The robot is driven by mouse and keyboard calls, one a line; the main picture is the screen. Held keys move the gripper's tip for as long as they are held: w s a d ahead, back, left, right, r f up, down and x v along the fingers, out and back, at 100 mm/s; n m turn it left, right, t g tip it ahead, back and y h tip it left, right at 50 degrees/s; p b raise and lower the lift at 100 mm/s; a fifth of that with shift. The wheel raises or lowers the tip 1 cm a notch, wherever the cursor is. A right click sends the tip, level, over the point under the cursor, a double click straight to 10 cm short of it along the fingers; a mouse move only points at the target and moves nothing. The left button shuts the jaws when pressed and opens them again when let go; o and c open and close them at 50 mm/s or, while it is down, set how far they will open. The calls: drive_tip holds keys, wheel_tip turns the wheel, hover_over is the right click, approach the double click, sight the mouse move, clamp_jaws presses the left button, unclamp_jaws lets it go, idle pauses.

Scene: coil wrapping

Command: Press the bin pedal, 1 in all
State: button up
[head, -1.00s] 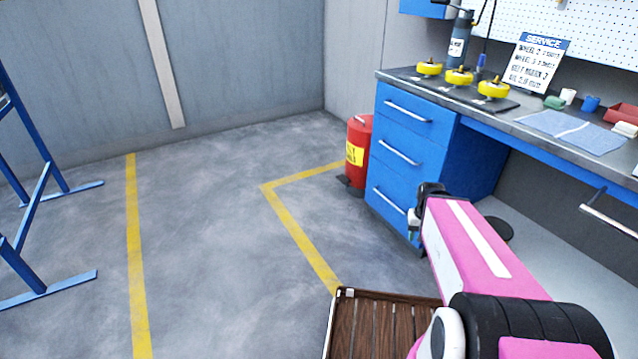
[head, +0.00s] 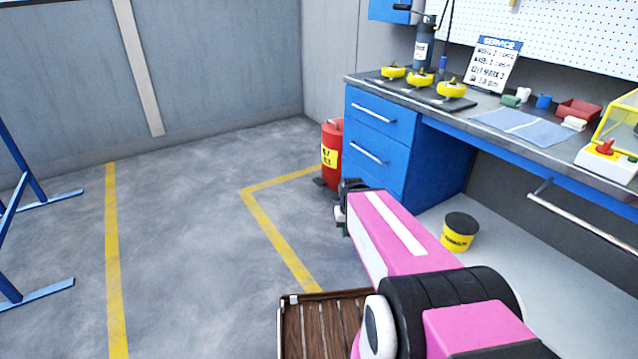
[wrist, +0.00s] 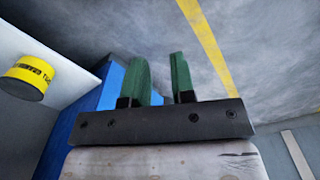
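A red bin (head: 332,150) with a yellow label stands on the floor against the left end of the blue drawer unit. A dark pedal (head: 320,183) sticks out low at its front left. My gripper (head: 341,216) shows small and dark at the arm's far end, in front of the drawer unit and nearer to me than the bin. In the wrist view its two green fingers (wrist: 159,75) stand apart with nothing between them. The bin and pedal do not show in the wrist view.
The workbench (head: 560,150) with blue drawers (head: 380,130) is at right. A yellow and black bucket (head: 460,231) stands beneath it and also shows in the wrist view (wrist: 28,78). A blue frame (head: 25,215) is at far left. The floor between the yellow lines is clear.

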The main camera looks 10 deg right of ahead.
clamp_jaws()
idle(1.4)
